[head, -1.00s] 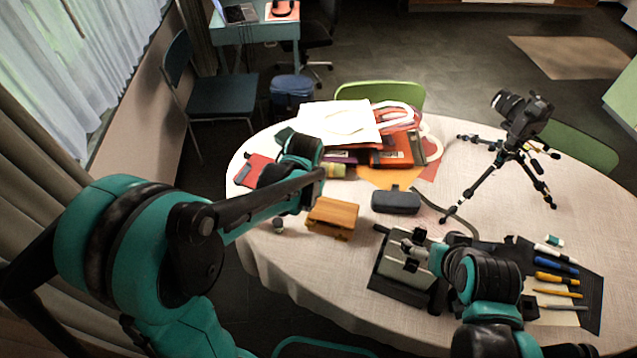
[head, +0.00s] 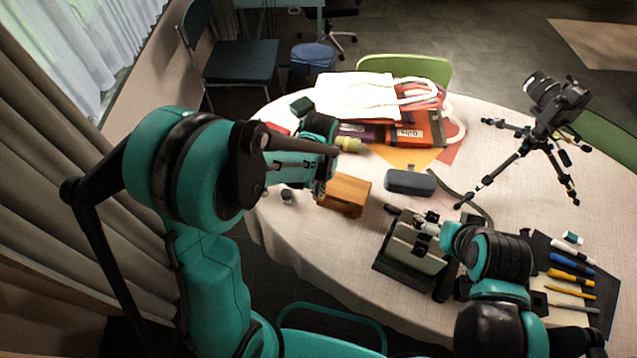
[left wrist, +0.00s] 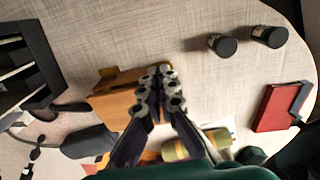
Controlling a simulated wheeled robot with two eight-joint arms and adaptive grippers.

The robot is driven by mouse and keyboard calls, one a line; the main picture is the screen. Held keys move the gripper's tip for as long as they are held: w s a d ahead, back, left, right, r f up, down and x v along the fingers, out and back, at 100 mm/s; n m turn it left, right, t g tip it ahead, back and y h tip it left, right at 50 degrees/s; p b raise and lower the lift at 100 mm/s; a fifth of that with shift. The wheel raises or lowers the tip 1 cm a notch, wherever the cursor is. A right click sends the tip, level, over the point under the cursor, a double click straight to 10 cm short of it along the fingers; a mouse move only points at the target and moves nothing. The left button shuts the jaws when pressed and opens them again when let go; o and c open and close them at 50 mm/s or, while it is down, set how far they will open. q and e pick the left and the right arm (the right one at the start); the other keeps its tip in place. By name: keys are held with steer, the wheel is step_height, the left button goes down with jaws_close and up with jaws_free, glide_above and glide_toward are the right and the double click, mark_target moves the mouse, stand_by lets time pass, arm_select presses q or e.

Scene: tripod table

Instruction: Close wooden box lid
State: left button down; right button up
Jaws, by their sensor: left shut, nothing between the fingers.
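The wooden box (head: 345,193) is a small orange-brown box on the round table, left of centre. Its top looks flat in the head view, but I cannot tell whether the lid is fully down. In the left wrist view the box (left wrist: 112,108) lies left of and partly behind my fingers. My left gripper (head: 319,187) is at the box's left end; it is shut and empty in the left wrist view (left wrist: 160,88). Whether it touches the box is unclear. My right gripper (head: 427,226) is over a grey metal device, its fingers too small to read.
The grey device (head: 413,248) stands right of the box. A dark case (head: 410,182) lies behind it, and bags (head: 415,128) lie farther back. A camera tripod (head: 535,140) stands at right. Small dark-capped jars (left wrist: 222,45) and a red book (left wrist: 273,108) lie near my left gripper.

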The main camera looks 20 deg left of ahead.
arm_select(q)
steer(key=shift+f, duration=0.9)
steer(key=f+b, duration=0.1)
steer(key=s+f+b, duration=0.1)
steer(key=shift+f+b, duration=0.25)
steer(key=shift+b, duration=0.1)
steer(key=shift+r, duration=0.1)
step_height(320, 180, up, 14)
steer(key=s+p, duration=0.1)
steer(key=p, duration=0.6)
steer(key=shift+s, duration=0.4)
steer(key=shift+a, duration=0.1)
